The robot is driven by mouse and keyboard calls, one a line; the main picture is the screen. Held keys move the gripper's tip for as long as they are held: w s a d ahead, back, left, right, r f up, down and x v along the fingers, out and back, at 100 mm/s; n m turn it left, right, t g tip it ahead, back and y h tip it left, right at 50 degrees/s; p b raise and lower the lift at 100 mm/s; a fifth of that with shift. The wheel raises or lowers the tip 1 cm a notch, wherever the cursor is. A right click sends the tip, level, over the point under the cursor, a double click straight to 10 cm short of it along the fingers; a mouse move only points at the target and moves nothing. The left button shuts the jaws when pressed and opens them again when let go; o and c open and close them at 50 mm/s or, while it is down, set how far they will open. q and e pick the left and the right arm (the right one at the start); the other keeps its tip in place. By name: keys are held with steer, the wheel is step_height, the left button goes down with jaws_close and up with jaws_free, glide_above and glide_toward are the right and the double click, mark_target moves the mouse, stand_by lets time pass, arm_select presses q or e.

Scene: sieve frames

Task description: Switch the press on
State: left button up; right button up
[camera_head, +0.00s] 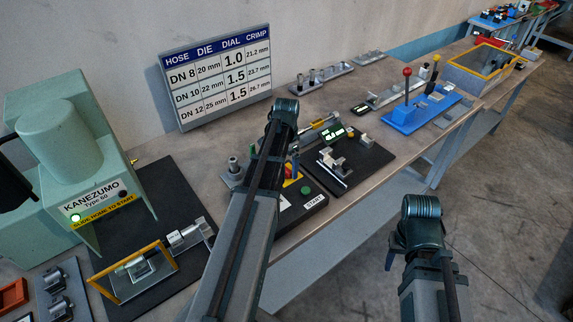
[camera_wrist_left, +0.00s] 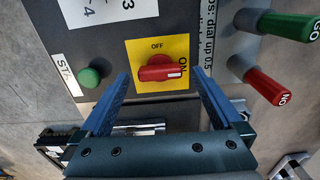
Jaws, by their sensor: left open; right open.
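The red rotary switch (camera_wrist_left: 160,70) sits on a yellow plate (camera_wrist_left: 142,50) on the dark control box (camera_head: 301,208). OFF is printed above the knob and ON at its right; the knob's white mark points right, toward ON. My left gripper (camera_wrist_left: 160,82) is open, with one blue finger on each side of the knob; I cannot tell whether they touch it. In the head view the left arm mostly hides the switch. The green press (camera_head: 70,150) at the left shows a lit green lamp (camera_head: 76,218). My right gripper (camera_head: 390,261) is mostly hidden behind its arm, off the bench's front edge.
A green START button (camera_wrist_left: 90,77) is left of the switch. Green (camera_wrist_left: 290,26) and red (camera_wrist_left: 266,86) handles stand at the right. A settings board (camera_head: 216,78) leans on the wall. A black fixture mat (camera_head: 372,160) and blue fixture (camera_head: 420,112) lie further along the bench.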

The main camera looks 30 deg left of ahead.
mark_target(287, 169)
arm_select(q)
step_height(287, 169, up, 12)
steer(key=p, duration=1.2)
steer(key=shift+r, duration=0.25)
arm_select(e)
step_height(287, 169, up, 13)
steer(key=shift+f, duration=0.2)
arm_select(q)
steer(key=s+d+f+b, duration=0.4)
steer(key=s+d, duration=0.1)
steer(key=d, duration=0.5)
steer(key=s+d+f+b, duration=0.4)
steer(key=s+d, duration=0.2)
steer(key=d, duration=0.4)
steer(key=s+d+f+y+b, duration=0.1)
steer(key=s+d+f+b, duration=0.3)
steer(key=d, duration=0.6)
steer(key=shift+s+d+n, duration=0.3)
steer(key=shift+s+n, duration=0.1)
steer(key=shift+s, duration=0.35)
arm_select(e)
step_height(287, 169, down, 12)
steer(key=shift+f, duration=0.15)
arm_select(q)
steer(key=shift+c, duration=0.3)
